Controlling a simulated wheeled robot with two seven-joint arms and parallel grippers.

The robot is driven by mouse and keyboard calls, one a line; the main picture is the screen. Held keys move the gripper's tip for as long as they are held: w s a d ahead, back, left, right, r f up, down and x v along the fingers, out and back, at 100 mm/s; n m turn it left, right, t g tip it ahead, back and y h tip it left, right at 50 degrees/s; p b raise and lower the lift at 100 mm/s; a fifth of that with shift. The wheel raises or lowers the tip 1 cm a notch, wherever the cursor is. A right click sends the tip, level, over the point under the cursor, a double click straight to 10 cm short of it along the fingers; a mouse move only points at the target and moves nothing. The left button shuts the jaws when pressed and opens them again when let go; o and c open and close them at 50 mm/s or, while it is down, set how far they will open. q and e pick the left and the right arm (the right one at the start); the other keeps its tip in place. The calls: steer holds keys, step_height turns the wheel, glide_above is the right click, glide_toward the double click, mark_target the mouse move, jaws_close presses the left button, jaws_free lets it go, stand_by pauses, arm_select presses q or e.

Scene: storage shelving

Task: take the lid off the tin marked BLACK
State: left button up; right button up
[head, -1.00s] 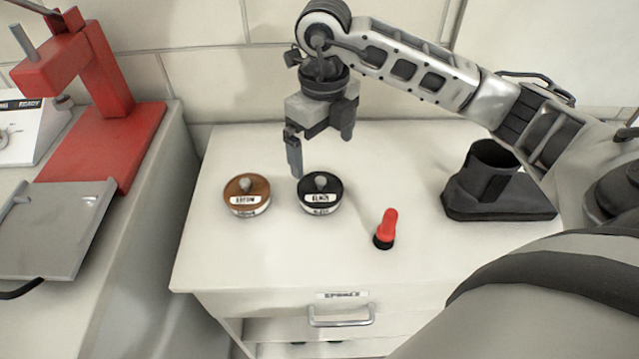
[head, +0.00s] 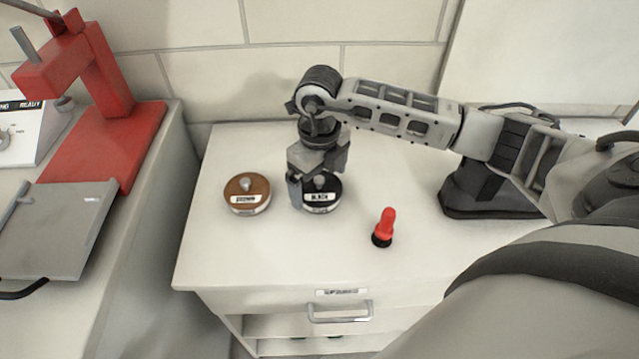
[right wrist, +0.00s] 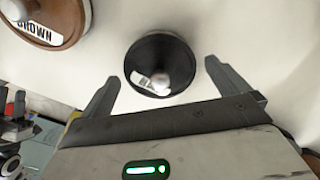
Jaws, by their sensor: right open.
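The tin marked BLACK (head: 322,197) stands on the white cabinet top with its dark lid on and a grey knob on the lid. It also shows in the right wrist view (right wrist: 158,62), ahead of the fingertips. My right gripper (head: 314,195) is open above the black tin, one finger on the tin's left side in the head view. In the right wrist view the open fingers (right wrist: 160,72) point toward the lid, with the knob between their lines. Whether they touch the tin is unclear. My left gripper is not in view.
A brown-lidded tin marked BROWN (head: 247,194) stands close to the left of the black tin. A red-handled object (head: 385,227) stands to the right. A dark holder (head: 480,195) sits further right. A red press (head: 105,140) is on the left bench. The front of the cabinet top is clear.

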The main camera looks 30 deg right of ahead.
steer(key=c, duration=0.8)
steer(key=shift+c, duration=0.2)
steer(key=shift+r, duration=0.15)
